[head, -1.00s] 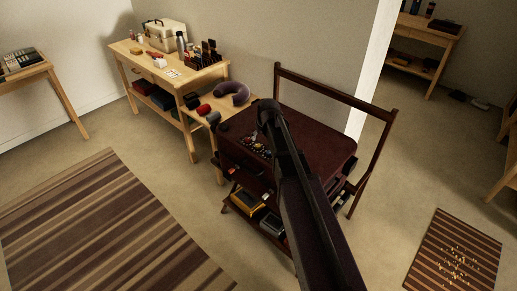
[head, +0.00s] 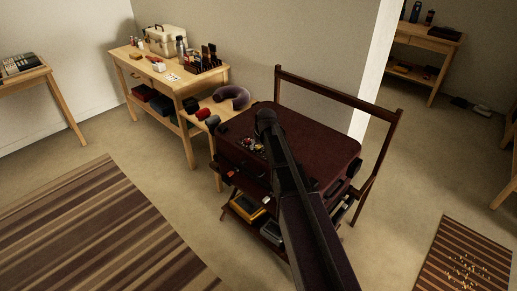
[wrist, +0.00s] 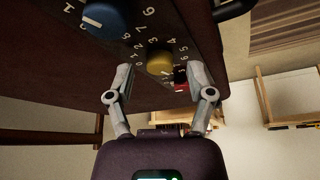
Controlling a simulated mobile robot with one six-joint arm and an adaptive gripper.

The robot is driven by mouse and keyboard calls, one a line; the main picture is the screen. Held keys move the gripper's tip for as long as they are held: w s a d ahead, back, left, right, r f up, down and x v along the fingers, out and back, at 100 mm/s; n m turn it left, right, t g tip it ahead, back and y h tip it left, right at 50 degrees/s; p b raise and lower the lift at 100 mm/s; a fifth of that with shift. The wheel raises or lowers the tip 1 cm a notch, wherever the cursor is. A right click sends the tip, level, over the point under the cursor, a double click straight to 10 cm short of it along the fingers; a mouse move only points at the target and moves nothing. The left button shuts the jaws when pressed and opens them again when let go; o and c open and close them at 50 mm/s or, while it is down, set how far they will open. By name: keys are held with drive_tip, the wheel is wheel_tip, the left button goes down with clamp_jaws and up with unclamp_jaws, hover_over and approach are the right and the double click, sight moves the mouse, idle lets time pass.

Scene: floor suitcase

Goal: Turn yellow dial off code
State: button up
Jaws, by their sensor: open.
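The yellow dial (wrist: 159,61) sits on the dark lock panel of the maroon suitcase (head: 318,138), with white numbers around it. My gripper (wrist: 160,78) is open in the wrist view, its two fingers on either side of the yellow dial near its lower edge; I cannot tell whether they touch it. A larger blue dial (wrist: 101,17) lies up and left of the yellow one. A red dial (wrist: 181,78) lies down and right of it, partly hidden by the right finger. In the head view my arm covers much of the suitcase top, and the fingertips are hidden.
The suitcase rests on a dark wooden rack with a tall back rail (head: 335,92) and things on a lower shelf. A wooden table (head: 180,84) with several items stands behind left. A striped rug (head: 95,235) lies on open floor at left.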

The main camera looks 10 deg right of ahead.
drive_tip(key=shift+f, duration=0.1)
drive_tip(key=shift+c, duration=0.2)
clamp_jaws()
drive_tip(key=shift+m, duration=0.3)
drive_tip(key=shift+a+m+h, duration=0.1)
drive_tip(key=shift+m+h, duration=0.5)
drive_tip(key=shift+m, duration=0.6)
drive_tip(key=m, duration=0.2)
drive_tip(key=m+h, duration=0.1)
drive_tip(key=m, duration=0.1)
drive_tip(key=shift+a+g+h, duration=0.1)
drive_tip(key=shift+g+h, duration=0.2)
drive_tip(key=m+h, duration=0.1)
drive_tip(key=m, duration=0.2)
drive_tip(key=shift+w+a+m+g, duration=0.1)
drive_tip(key=shift+m+g, duration=0.3)
drive_tip(key=shift+m+g+h, duration=0.4)
drive_tip(key=shift+m+g, duration=0.2)
drive_tip(key=shift+m, duration=1.1)
